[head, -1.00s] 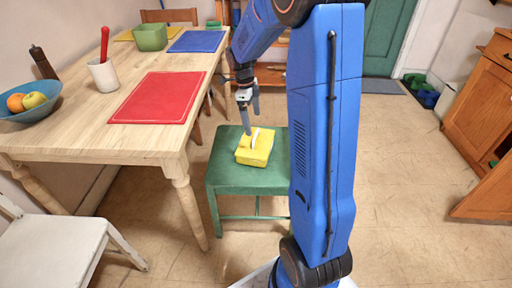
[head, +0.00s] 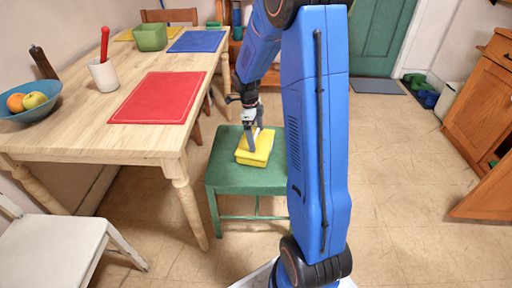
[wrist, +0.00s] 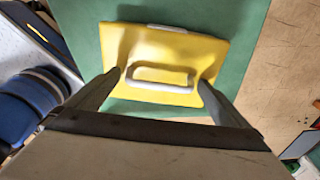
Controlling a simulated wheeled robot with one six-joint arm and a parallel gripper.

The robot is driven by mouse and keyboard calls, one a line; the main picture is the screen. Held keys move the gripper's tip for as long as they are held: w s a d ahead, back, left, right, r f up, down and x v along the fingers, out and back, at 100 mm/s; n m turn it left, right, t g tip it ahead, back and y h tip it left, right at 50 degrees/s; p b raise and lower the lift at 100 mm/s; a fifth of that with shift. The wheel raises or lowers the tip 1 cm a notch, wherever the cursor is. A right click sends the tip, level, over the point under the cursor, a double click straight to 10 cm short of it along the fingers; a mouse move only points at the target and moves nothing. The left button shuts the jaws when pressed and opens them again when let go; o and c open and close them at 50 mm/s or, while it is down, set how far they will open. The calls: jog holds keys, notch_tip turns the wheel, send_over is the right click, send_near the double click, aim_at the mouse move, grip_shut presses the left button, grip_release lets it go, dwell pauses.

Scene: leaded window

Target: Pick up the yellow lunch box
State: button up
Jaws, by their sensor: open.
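The yellow lunch box (head: 254,148) lies on the seat of the green chair (head: 228,180). In the wrist view the box (wrist: 205,50) fills the middle, with its pale handle (wrist: 160,84) lying on its upper side. My gripper (head: 255,148) is low at the box in the head view. In the wrist view its two fingers (wrist: 160,80) are spread apart, one near each end of the handle. The gripper is open. I cannot tell whether the fingers touch the box.
A wooden table (head: 75,134) stands left of the green chair, with a red mat (head: 158,98), a blue bowl (head: 50,112) of fruit and a white cup (head: 103,75) on it. A white chair (head: 45,255) is at the front left.

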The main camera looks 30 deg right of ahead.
jog(key=c, duration=1.5)
